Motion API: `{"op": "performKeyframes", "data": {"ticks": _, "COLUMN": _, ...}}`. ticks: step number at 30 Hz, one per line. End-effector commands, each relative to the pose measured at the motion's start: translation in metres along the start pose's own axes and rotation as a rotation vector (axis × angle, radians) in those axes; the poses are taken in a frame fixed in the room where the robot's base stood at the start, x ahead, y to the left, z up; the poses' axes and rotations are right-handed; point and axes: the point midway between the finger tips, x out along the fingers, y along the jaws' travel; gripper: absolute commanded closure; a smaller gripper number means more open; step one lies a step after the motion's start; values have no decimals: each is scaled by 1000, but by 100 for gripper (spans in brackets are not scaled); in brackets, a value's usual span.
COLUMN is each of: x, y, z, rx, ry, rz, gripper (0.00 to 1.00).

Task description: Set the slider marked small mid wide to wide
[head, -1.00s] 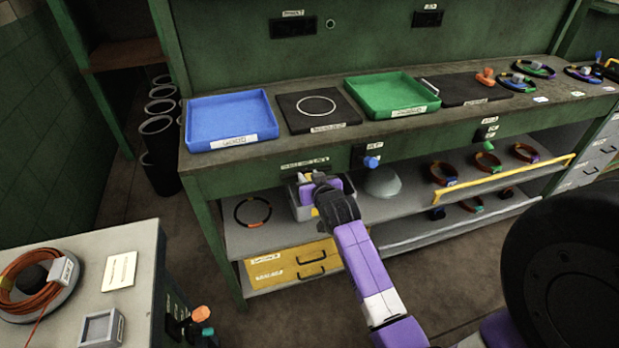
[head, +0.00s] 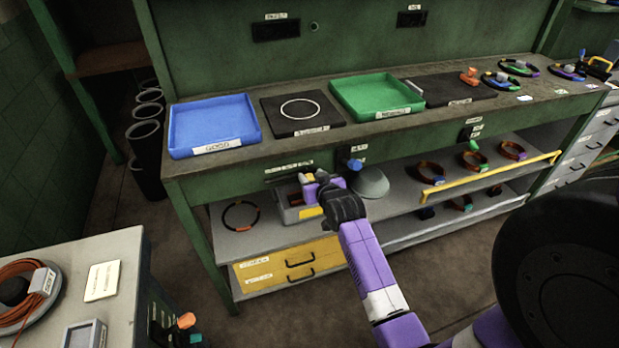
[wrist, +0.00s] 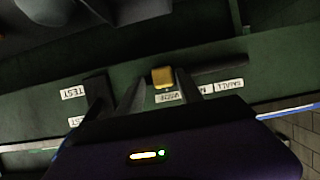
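The slider's yellow knob (wrist: 162,77) shows in the wrist view, where the bench front appears upside down. It sits at the left end of the dark slot (wrist: 220,70), beside the label that seems to read wide (wrist: 170,97). The small label (wrist: 228,85) is at the other end. My gripper (wrist: 161,82) has one finger on each side of the knob, with narrow gaps showing.
A blue knob (head: 354,164) sticks out of the bench front just right of my gripper. A test label (wrist: 74,92) is near it in the wrist view. A grey box (head: 296,212) stands on the shelf below. A yellow rail (head: 490,175) edges the shelf further right.

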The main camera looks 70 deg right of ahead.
Motion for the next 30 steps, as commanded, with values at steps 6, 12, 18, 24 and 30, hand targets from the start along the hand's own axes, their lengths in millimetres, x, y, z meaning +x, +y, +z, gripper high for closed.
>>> {"op": "performKeyframes", "data": {"ticks": 6, "x": 0, "y": -1, "z": 0, "rx": 0, "ry": -1, "rz": -2, "gripper": 55}}
{"op": "performKeyframes", "data": {"ticks": 12, "x": -5, "y": -2, "z": 1, "rx": 0, "ry": -1, "rz": -4, "gripper": 55}}
{"op": "performKeyframes", "data": {"ticks": 18, "x": -32, "y": -2, "z": 2, "rx": 0, "ry": -1, "rz": -4, "gripper": 55}}
{"op": "performKeyframes", "data": {"ticks": 24, "x": -63, "y": -1, "z": 2, "rx": -1, "ry": -1, "rz": -2, "gripper": 55}}
{"op": "performKeyframes", "data": {"ticks": 30, "x": -77, "y": -1, "z": 1, "rx": 0, "ry": -2, "rz": -2, "gripper": 55}}
